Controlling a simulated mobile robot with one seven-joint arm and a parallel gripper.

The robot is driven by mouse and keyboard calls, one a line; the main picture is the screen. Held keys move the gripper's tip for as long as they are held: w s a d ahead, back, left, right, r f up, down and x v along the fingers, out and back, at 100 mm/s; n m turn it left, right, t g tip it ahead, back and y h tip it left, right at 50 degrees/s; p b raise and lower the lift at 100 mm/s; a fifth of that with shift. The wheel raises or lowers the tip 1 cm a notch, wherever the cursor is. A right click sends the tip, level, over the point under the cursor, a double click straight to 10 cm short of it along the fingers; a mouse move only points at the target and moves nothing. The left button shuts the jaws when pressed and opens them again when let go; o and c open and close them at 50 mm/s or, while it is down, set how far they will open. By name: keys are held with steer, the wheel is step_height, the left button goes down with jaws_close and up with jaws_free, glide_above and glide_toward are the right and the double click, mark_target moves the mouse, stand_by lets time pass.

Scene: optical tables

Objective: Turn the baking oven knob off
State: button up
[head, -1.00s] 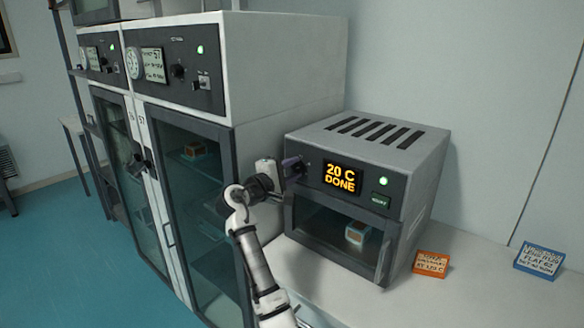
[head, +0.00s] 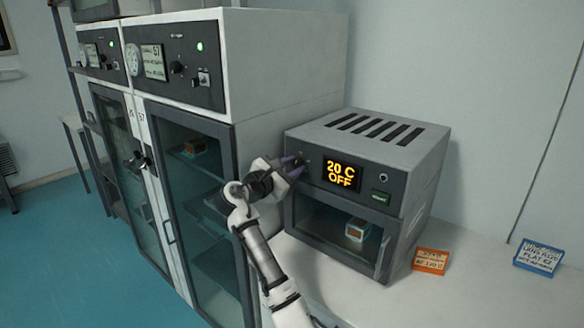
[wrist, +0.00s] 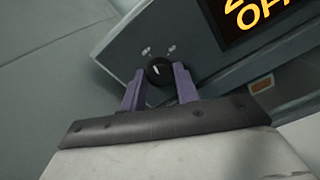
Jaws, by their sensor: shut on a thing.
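The baking oven (head: 372,160) is a grey box with top vents, standing on the white bench. Its display (head: 341,175) reads "20 C OFF" in orange. In the wrist view the black round knob (wrist: 158,71) with a white pointer mark sits left of the display (wrist: 258,18). My gripper (wrist: 159,88) has purple fingers on either side of the knob and is shut on it. In the head view my gripper (head: 292,167) is at the oven's upper left front and hides the knob. The indicator lamp (head: 383,176) on the oven is dark.
A tall cabinet (head: 205,220) with glass doors stands left of the oven, close to my arm. A small block shows behind the oven's window (head: 357,231).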

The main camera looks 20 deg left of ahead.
steer(key=shift+f+n, duration=0.1)
steer(key=shift+n, duration=1.2)
steer(key=o, duration=1)
steer(key=shift+c, duration=0.2)
steer(key=b+v, duration=0.4)
steer(key=v, duration=0.9)
steer(key=shift+s+b, duration=0.35)
steer(key=shift+s, duration=0.05)
steer(key=shift+a, duration=0.1)
